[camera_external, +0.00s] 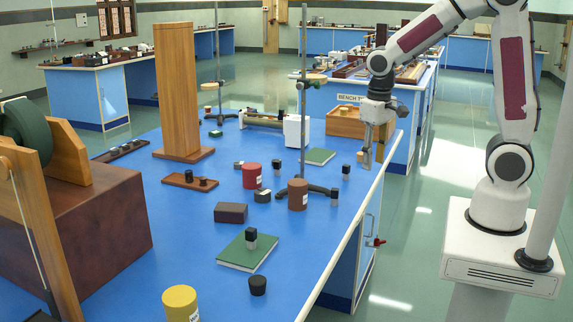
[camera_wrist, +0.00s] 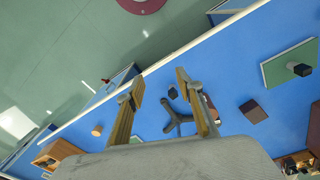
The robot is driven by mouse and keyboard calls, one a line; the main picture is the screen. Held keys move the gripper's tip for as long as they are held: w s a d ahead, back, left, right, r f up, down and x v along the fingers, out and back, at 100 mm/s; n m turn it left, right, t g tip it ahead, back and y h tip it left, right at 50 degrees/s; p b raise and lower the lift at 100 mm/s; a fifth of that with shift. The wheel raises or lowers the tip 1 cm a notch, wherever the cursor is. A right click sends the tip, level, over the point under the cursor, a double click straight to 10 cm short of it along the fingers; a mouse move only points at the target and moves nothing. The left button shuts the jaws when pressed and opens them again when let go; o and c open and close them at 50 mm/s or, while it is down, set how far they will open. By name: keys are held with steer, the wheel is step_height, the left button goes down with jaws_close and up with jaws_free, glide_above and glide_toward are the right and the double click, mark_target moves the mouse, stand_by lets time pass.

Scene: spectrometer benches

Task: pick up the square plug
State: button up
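Several small dark-topped, square-looking plugs stand on the blue bench. One (camera_external: 250,238) stands upright on a green book, and it also shows in the wrist view (camera_wrist: 300,69). Others stand near the bench's right side (camera_external: 334,196), (camera_external: 346,171) and by the red cylinder (camera_external: 277,167). I cannot tell which one is the task's square plug. My gripper (camera_external: 374,158) points down over the bench's right edge, above the surface. In the wrist view my gripper (camera_wrist: 160,82) is open, its fingers apart with nothing held. A dark plug (camera_wrist: 172,93) shows in the gap, below and apart from the fingers.
A stand's tripod base (camera_wrist: 178,122) and upright rod (camera_external: 302,100) are close by. A brown cylinder (camera_external: 298,194), red cylinder (camera_external: 252,175), dark box (camera_external: 230,212) and round black stopper (camera_external: 258,285) stand around. A wooden box (camera_external: 345,124) sits behind.

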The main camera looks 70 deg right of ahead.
mark_target(334, 189)
steer(key=w+d+f+m, duration=0.1)
steer(key=w+f+m, duration=0.1)
steer(key=w+m, duration=0.1)
steer(key=w+d+f+m, duration=0.1)
steer(key=w+f+m, duration=0.2)
steer(key=w, duration=0.1)
steer(key=w+d+f+m, duration=0.1)
steer(key=w+f+m, duration=0.1)
steer(key=w+m, duration=0.1)
steer(key=shift+w+d+f+h, duration=0.1)
steer(key=shift+w+f+h, duration=0.1)
steer(key=shift+w, duration=0.25)
steer(key=shift+w+f+h, duration=0.1)
steer(key=shift+w+h, duration=0.1)
steer(key=shift+w, duration=0.2)
steer(key=shift+w+m, duration=0.15)
steer(key=shift+m, duration=1.05)
steer(key=shift+d+f, duration=0.2)
steer(key=shift+f, duration=1.1)
steer(key=shift+f, duration=0.1)
